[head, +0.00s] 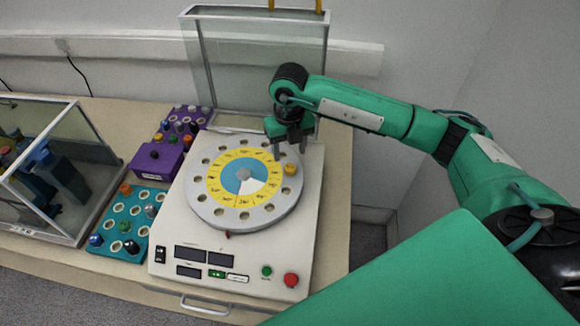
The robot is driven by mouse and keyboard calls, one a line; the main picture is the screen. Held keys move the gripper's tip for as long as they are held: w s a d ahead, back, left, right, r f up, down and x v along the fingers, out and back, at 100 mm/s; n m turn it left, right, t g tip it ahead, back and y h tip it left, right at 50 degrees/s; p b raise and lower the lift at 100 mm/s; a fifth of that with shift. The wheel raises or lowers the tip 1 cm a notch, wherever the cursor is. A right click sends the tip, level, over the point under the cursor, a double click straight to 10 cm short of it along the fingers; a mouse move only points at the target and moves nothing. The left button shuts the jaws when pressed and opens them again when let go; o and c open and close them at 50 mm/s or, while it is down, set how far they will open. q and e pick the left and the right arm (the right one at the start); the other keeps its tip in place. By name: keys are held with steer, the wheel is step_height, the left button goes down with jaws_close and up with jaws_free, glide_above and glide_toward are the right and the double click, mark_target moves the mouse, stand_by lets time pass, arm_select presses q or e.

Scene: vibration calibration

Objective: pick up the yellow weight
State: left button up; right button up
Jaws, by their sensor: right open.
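The yellow weight (291,169) is a small round piece on the right side of the grey disc (222,217) of the calibration machine. It appears to sit in or over one of the holes in the disc's outer ring. My right gripper (288,153) points down just above and slightly behind the yellow weight, with its fingers apart and nothing between them. I cannot tell from this view whether a fingertip touches the weight. My left gripper is not in view.
The white machine (307,235) has displays and green and red buttons at its front. A teal tray (118,213) and a purple rack (157,158) with small pieces stand to its left. A glass case (60,165) is farther left. A clear raised panel (255,65) stands behind the disc.

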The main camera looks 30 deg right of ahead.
mark_target(290, 167)
steer(key=shift+s+f+p, duration=0.15)
steer(key=shift+f+p, duration=0.15)
steer(key=f+p, duration=0.1)
steer(key=f, duration=0.2)
steer(key=shift+s+a+f+p, duration=0.15)
steer(key=shift+s+p, duration=0.05)
steer(key=shift+p, duration=0.2)
steer(key=shift+f, duration=0.6)
steer(key=c, duration=1)
steer(key=shift+c, duration=0.2)
steer(key=shift+r, duration=0.1)
